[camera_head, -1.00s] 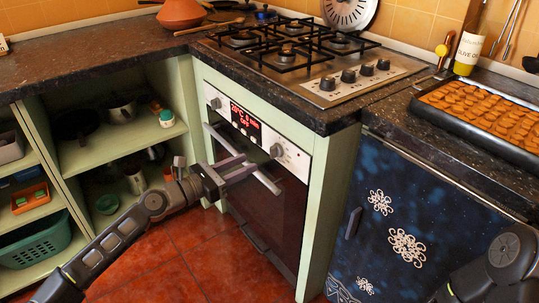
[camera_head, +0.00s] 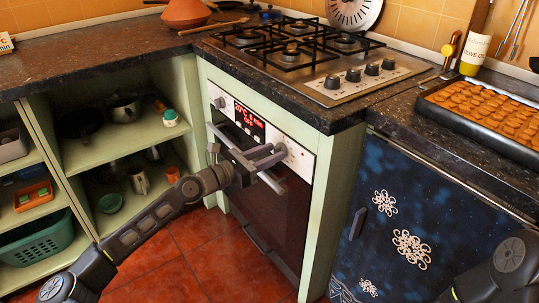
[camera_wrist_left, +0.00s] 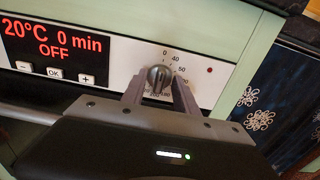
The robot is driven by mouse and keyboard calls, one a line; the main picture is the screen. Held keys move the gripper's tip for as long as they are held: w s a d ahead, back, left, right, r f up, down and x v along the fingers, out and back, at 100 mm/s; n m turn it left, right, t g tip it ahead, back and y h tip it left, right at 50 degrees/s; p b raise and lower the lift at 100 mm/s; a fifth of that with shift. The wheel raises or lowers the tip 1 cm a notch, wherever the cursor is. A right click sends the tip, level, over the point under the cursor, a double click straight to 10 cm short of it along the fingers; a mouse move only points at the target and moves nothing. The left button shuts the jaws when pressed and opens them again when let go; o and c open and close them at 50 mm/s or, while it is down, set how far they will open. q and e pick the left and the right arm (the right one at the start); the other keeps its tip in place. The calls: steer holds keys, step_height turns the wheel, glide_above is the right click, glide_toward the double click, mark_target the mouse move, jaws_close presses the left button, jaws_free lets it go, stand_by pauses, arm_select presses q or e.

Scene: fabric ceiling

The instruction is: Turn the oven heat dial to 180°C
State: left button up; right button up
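The oven (camera_head: 262,200) has a white control panel with a red display (camera_head: 249,123); in the left wrist view the display (camera_wrist_left: 48,40) reads 20°C, 0 min, OFF. The round grey heat dial (camera_wrist_left: 159,77) is right of it, with its lower scale partly hidden by my fingers. In the head view the dial (camera_head: 281,148) is partly covered by a fingertip. My left gripper (camera_head: 277,168) is open in front of the panel. In the wrist view the left gripper (camera_wrist_left: 160,84) has a finger on each side of the dial, with gaps; contact cannot be told.
Another knob (camera_head: 219,103) is on the panel's left. The oven door handle (camera_wrist_left: 30,112) runs below the panel. The worktop edge and hob (camera_head: 300,55) are above. A blue cabinet (camera_head: 400,225) stands right, open green shelves (camera_head: 125,148) left. My right arm shows at lower right.

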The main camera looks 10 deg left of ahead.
arm_select(q)
steer(key=shift+c, duration=0.4)
jaws_close()
